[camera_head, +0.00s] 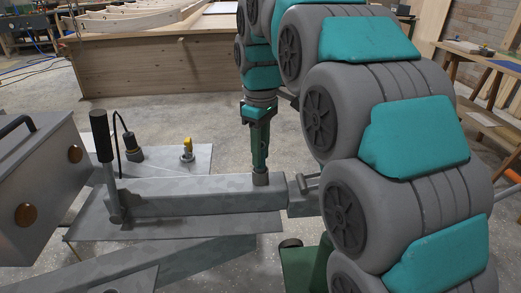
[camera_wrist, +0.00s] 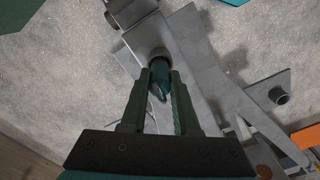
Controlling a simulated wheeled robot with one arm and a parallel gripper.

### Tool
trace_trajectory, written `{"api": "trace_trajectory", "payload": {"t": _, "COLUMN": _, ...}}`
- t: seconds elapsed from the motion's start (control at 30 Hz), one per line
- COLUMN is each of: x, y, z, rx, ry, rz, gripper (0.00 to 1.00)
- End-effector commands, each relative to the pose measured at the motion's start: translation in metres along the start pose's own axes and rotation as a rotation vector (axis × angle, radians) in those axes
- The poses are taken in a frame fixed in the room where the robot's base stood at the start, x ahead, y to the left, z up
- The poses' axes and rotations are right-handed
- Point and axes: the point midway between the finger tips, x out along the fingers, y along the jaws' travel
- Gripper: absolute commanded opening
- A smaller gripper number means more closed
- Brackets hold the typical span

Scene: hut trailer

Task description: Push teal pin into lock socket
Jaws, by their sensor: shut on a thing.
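The teal pin (camera_wrist: 160,80) is between the two dark green fingers of my gripper (camera_wrist: 160,74) in the wrist view. My gripper is shut on it, and its far end meets the round grey lock socket (camera_wrist: 160,53). In the head view my gripper (camera_head: 260,160) points straight down over the socket (camera_head: 260,179), which stands on top of the grey metal drawbar (camera_head: 195,194). The pin's lower end is hidden at the socket, so I cannot tell how deep it sits. In the head view the fingers hide most of the pin.
A black-gripped lever (camera_head: 101,138) rises from the drawbar's left end. A black plug (camera_head: 131,146) and a yellow-topped fitting (camera_head: 187,149) stand on the plate behind. A grey box with orange reflectors (camera_head: 75,153) is at left.

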Motion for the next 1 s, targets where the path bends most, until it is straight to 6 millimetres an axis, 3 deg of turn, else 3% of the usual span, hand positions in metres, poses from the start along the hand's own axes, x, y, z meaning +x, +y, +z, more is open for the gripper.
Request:
{"api": "trace_trajectory", "payload": {"t": 0.07, "x": 0.003, "y": 0.0, "z": 0.0, "rx": 0.0, "ry": 0.0, "rz": 0.0, "gripper": 0.0}}
{"api": "trace_trajectory", "payload": {"t": 0.1, "x": 0.002, "y": 0.0, "z": 0.0, "rx": 0.0, "ry": 0.0, "rz": 0.0, "gripper": 0.33}}
{"api": "trace_trajectory", "payload": {"t": 0.33, "x": 0.002, "y": 0.0, "z": 0.0, "rx": 0.0, "ry": 0.0, "rz": 0.0, "gripper": 0.58}}
{"api": "trace_trajectory", "payload": {"t": 0.73, "x": -0.003, "y": 0.0, "z": 0.0, "rx": 0.0, "ry": 0.0, "rz": 0.0, "gripper": 0.59}}
{"api": "trace_trajectory", "payload": {"t": 1.0, "x": -0.025, "y": 0.001, "z": -0.001, "rx": 0.0, "ry": 0.002, "rz": 0.002, "gripper": 0.59}}
